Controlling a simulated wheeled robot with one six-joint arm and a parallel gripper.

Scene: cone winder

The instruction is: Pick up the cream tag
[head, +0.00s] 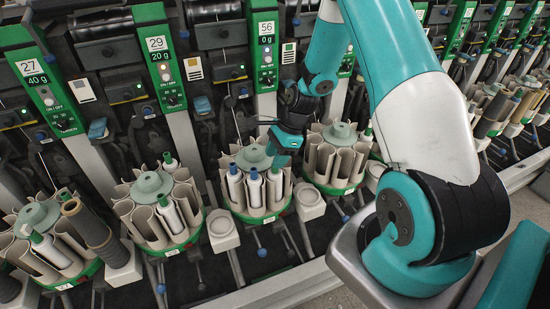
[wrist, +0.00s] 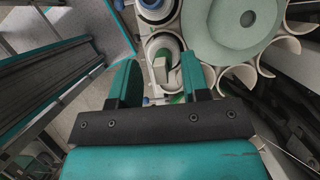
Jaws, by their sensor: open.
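Several pale tags show on the winder fronts in the head view: a cream one (head: 193,69) on the unit marked 29, another (head: 288,53) on the unit marked 56, and a whiter one (head: 83,88) by the unit marked 27. I cannot tell which is the cream tag of the task. My gripper (head: 278,150) is over the third bobbin carousel, well below these tags. In the wrist view my gripper (wrist: 159,75) is open, its two teal fingers apart.
The carousel (head: 263,212) below my gripper holds white bobbins with blue or green tips. More carousels stand left (head: 162,235) and right (head: 335,185). Its pale green hub (wrist: 240,25) is close to the right finger in the wrist view. A metal rail (head: 270,285) runs along the front.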

